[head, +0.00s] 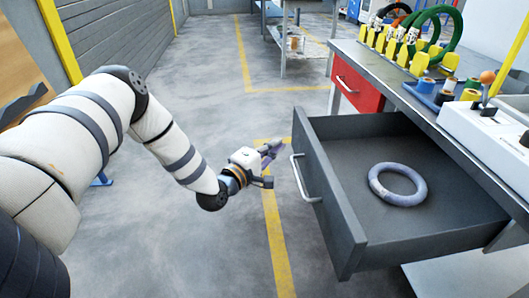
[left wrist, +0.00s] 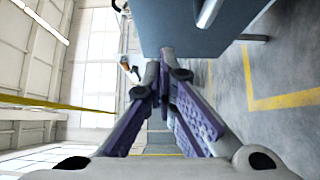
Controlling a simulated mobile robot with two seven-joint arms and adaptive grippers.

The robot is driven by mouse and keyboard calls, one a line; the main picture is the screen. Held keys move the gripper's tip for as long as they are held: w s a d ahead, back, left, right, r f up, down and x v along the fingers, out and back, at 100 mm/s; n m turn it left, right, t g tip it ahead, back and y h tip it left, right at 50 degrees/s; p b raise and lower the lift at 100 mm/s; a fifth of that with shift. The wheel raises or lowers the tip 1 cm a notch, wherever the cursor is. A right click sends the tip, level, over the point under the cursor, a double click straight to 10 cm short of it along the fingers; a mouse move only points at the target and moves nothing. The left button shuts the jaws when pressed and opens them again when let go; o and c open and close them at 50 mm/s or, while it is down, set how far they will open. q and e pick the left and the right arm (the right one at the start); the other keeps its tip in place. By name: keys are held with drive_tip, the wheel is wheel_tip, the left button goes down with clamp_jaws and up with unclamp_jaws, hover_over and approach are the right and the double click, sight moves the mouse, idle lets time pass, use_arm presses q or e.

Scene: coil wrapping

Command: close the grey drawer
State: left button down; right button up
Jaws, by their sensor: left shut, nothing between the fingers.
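The grey drawer (head: 350,222) stands pulled far out from the workbench in the head view. Its front panel faces left and carries a pale bar handle (head: 299,180). A grey-blue ring (head: 397,184) lies flat inside the drawer. My left gripper (head: 271,150) is just left of the drawer front, near the handle's upper end. It looks apart from the handle. Its purple fingers (left wrist: 162,80) are shut and empty in the left wrist view. A grey panel (left wrist: 185,22) and part of a pale bar (left wrist: 208,12) show beyond them. My right gripper is not in view.
The workbench (head: 455,130) runs along the right, with a red drawer (head: 357,84) shut beyond the grey one. Coils, spools and a white machine (head: 490,130) sit on top. The floor left of the drawer is open, with yellow lines (head: 275,235).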

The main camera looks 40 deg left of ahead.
sight(301, 134)
use_arm(q)
drive_tip(key=w, duration=0.1)
drive_tip(key=w+d, duration=0.2)
drive_tip(key=w, duration=0.1)
drive_tip(key=shift+w+d, duration=0.1)
drive_tip(key=shift+d, duration=0.15)
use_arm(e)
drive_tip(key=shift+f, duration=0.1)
